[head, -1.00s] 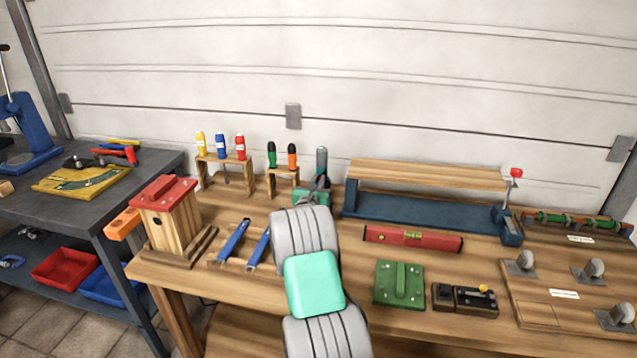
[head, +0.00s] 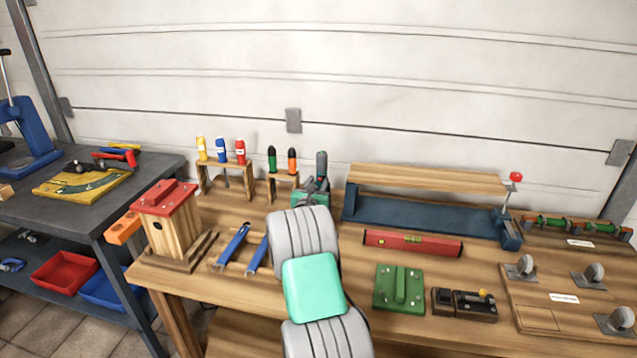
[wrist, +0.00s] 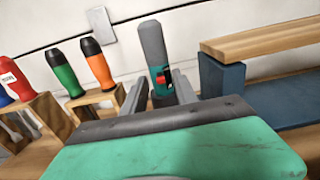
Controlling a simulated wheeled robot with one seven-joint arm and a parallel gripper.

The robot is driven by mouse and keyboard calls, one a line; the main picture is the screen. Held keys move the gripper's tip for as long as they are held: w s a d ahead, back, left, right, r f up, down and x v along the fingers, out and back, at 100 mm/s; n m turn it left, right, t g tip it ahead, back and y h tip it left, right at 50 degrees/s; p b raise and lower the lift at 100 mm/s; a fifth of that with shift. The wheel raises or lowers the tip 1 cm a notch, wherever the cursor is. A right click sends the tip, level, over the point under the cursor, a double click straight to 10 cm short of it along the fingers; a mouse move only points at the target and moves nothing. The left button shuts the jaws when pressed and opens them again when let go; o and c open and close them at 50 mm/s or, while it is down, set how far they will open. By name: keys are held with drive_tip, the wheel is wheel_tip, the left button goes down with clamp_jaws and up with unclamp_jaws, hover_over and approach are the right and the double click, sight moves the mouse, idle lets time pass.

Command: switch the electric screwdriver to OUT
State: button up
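The electric screwdriver (wrist: 153,47) stands upright, with a grey upper body and a teal section bearing a small red switch (wrist: 162,77). In the head view its upper part (head: 321,164) shows behind my gripper (head: 317,185). In the wrist view my gripper (wrist: 158,90) is open, with one grey finger on each side of the screwdriver's lower part. I cannot tell whether either finger touches it. The screwdriver's lower end is hidden behind my gripper, and the switch's marking is too small to read.
A wooden rack with green and orange screwdrivers (head: 283,183) stands close on the left. A blue holder with a wooden board (head: 430,178) stands close on the right. The garage wall is behind.

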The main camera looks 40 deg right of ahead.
drive_tip(key=v, duration=0.6)
drive_tip(key=shift+s+a+b, duration=0.15)
drive_tip(key=shift+a+b, duration=0.15)
drive_tip(key=shift+b, duration=0.05)
drive_tip(key=s+a+r+m+g+y+p, duration=0.15)
drive_tip(key=s+a+m+y, duration=0.35)
drive_tip(key=a+m, duration=0.55)
drive_tip(key=s+a+r+m+g+y+p, duration=0.15)
drive_tip(key=s+a+m+y, duration=0.45)
drive_tip(key=a, duration=0.8)
drive_tip(key=s+a+f+m+g+y, duration=0.1)
drive_tip(key=s+a+m+g+y, duration=0.2)
drive_tip(key=s+a+m, duration=0.6)
drive_tip(key=s+a+g, duration=0.1)
drive_tip(key=s+a, duration=0.7)
drive_tip(key=s, duration=0.2)
drive_tip(key=shift+s+g, duration=0.2)
drive_tip(key=shift+g, duration=0.2)
